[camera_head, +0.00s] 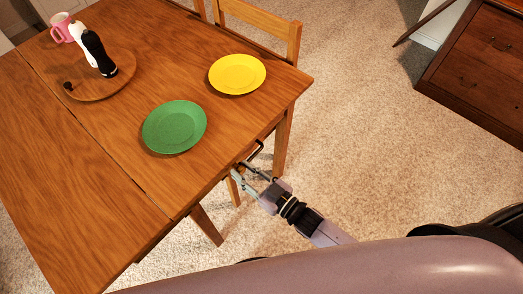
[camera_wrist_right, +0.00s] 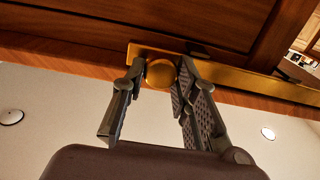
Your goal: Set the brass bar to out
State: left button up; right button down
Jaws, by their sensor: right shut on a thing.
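The brass bar (camera_wrist_right: 262,83) runs along the wooden underside at the table's edge in the right wrist view. A round brass knob (camera_wrist_right: 160,73) sits near its left end. My right gripper (camera_wrist_right: 160,85) has one finger on each side of the knob and is shut on it. In the head view my right gripper (camera_head: 241,175) reaches the near right edge of the table (camera_head: 95,190), below the green plate. The bar is too small to make out there, partly behind the gripper. My left gripper is not in view.
A green plate (camera_head: 174,127) and a yellow plate (camera_head: 237,74) lie on the table. A round wooden board (camera_head: 112,84) holds a black mill (camera_head: 98,54); a pink mug (camera_head: 60,27) stands behind. A dark handle (camera_head: 256,150) juts from the table edge. Carpet right of it is clear.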

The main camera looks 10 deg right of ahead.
aim_at(220, 178)
jog(key=s+a, duration=0.1)
jog(key=a, duration=0.1)
jog(key=s+a, duration=0.2)
jog(key=shift+s+a, duration=0.2)
jog(key=shift+s, duration=0.05)
jog(key=shift+f, duration=0.1)
jog(key=c, duration=1.3)
grip_release()
jog(key=shift+s, duration=0.1)
jog(key=shift+d, duration=0.15)
jog(key=v, duration=1.1)
jog(key=shift+s+d, duration=0.2)
jog(key=shift+s, duration=0.1)
